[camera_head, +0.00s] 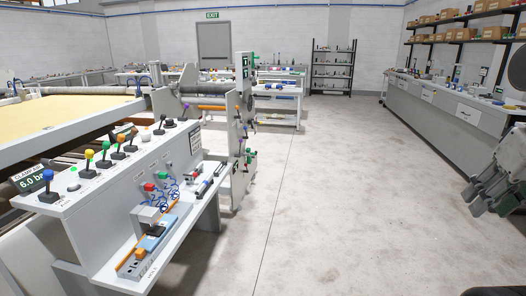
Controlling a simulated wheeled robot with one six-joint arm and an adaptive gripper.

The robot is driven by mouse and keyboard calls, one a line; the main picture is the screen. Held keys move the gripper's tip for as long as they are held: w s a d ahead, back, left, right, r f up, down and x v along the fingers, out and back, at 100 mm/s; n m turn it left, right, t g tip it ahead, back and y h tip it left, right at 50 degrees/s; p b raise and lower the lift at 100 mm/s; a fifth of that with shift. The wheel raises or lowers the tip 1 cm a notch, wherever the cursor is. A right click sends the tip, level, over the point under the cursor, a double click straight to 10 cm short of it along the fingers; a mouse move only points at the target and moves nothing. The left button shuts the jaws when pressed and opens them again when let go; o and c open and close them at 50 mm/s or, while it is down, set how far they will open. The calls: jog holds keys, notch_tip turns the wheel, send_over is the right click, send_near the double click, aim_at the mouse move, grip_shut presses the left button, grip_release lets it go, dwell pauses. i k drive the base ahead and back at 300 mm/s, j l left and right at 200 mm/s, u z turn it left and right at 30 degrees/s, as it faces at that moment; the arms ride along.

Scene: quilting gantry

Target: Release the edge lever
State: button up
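A grey console (125,170) stands at the left with a row of ball-knob levers along its sloped top. From the near end they have a blue knob (46,182), a yellow knob (89,155), a green knob (105,147) and orange knobs (118,140), with darker and white knobs farther along. The lever labels are too small to read, so I cannot tell which is the edge lever. My gripper (474,201) is at the right edge, partly cut off, over the floor and far from the console. Its finger opening is not clear. Nothing is seen in it.
A lower shelf (190,213) holds tools and blue coiled cables. The quilting frame with yellow fabric (60,118) lies behind. A long bench (440,100) runs along the right wall. The middle floor is clear.

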aim_at(134, 130)
jog(key=i+l+u, duration=0.15)
jog(key=i+u, duration=0.2)
jog(key=i+l+u, duration=0.35)
jog(key=i, duration=0.2)
jog(key=i+l+u, duration=0.6)
jog(key=l, duration=0.4)
jog(key=l+u, duration=0.25)
jog(key=l, duration=0.35)
jog(key=l+u, duration=0.25)
jog(key=l, duration=0.45)
jog(key=i+u, duration=0.15)
jog(key=u, duration=0.4)
jog(key=k+u, duration=0.1)
jog(key=u, duration=0.7)
